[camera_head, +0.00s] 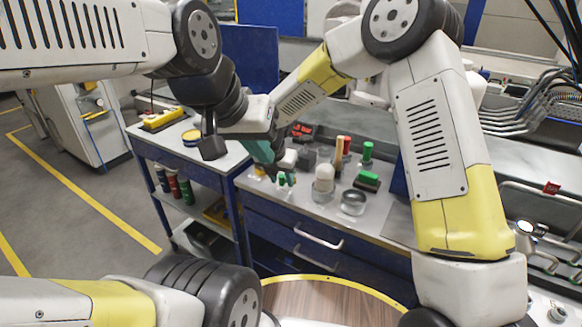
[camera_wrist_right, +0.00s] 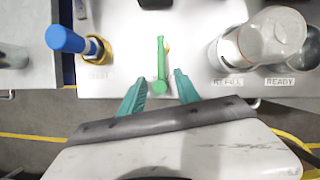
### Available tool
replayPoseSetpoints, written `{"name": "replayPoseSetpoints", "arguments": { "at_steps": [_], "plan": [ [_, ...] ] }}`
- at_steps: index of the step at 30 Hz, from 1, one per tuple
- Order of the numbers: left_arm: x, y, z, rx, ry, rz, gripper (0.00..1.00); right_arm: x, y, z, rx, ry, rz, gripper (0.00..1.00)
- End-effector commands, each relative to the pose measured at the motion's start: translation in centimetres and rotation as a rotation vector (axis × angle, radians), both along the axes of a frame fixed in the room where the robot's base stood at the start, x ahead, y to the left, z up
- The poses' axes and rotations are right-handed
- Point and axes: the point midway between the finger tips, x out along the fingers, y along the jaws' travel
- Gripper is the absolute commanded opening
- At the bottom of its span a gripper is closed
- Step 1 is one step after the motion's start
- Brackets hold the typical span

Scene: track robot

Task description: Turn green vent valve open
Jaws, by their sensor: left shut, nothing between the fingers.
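The green vent valve (camera_wrist_right: 160,62) shows in the right wrist view as a long thin handle with a round green end towards me. It lies on the white bench top. My right gripper (camera_wrist_right: 161,86) has its teal fingers apart, one to each side of the handle's near end, with gaps showing. In the head view my right gripper (camera_head: 272,165) reaches down at the bench front, partly hiding the small green and white valve (camera_head: 285,179). My left gripper (camera_head: 211,147), dark and empty, hangs at the end of the left arm, left of the right wrist; its fingertips are unclear.
Glass jars (camera_head: 353,202) stand right of the valve, by labels REFILL and READY. A blue-handled part in a yellow ring (camera_wrist_right: 97,48) stands left. Red and green pieces (camera_head: 367,152) stand farther back.

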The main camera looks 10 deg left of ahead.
Motion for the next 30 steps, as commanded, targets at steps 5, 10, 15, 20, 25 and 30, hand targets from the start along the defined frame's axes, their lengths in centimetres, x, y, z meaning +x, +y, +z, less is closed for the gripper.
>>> {"name": "replayPoseSetpoints", "arguments": {
  "at_steps": [5,10,15,20,25,30],
  "plan": [
    [-0.01,0.00,0.01,0.000,0.000,0.000,0.00,0.01,0.00,0.03,0.000,0.000,-0.001,0.35],
    [-0.01,0.00,0.01,0.000,0.000,0.000,0.00,-0.01,0.00,0.04,0.000,0.000,0.000,0.01],
    [-0.01,0.00,0.01,0.000,0.000,0.000,0.00,0.00,0.03,0.05,0.001,0.000,0.000,0.00],
    [-0.01,0.00,0.01,0.000,0.000,0.000,0.00,0.01,0.05,0.07,0.002,0.000,0.001,0.00],
    [-0.01,0.00,0.01,0.000,0.000,0.000,0.00,0.01,0.07,0.08,0.002,0.000,0.001,0.00],
    [0.00,0.00,0.00,0.000,0.000,0.000,0.00,0.02,0.09,0.09,0.003,-0.001,0.001,0.00]
  ]
}}
